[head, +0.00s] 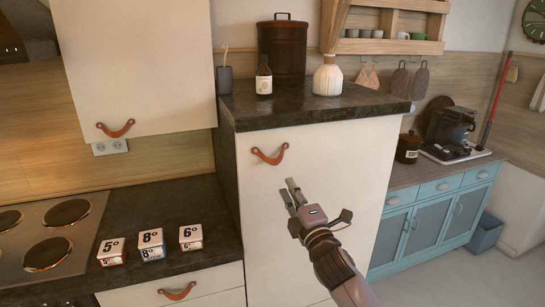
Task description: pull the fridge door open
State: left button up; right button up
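The white door (315,215) of the tall cabinet under the dark top is the likely fridge door, and it looks shut. A curved brown leather pull (269,155) is fixed near its upper left corner. My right gripper (287,187) is in front of the door, below and slightly right of the pull, apart from it in the picture. Its fingers point up and left, and nothing shows between them. I cannot tell how far apart the fingers are. My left gripper is not in view.
The dark top (300,108) carries a brown canister (282,48), a bottle (264,78) and a white vase (328,78). Left are a hob (45,235), several small boxes (151,244), a drawer pull (177,291) and an upper cabinet (135,65). Blue cabinets (430,225) stand right.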

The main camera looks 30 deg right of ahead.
aim_at(274, 160)
jog(key=p+x, duration=0.3)
jog(key=x, duration=1)
jog(key=shift+w+r+p, duration=0.1)
jog(key=shift+w+p, duration=0.1)
jog(key=shift+p, duration=0.15)
jog(key=shift+c, duration=0.4)
grip_shut()
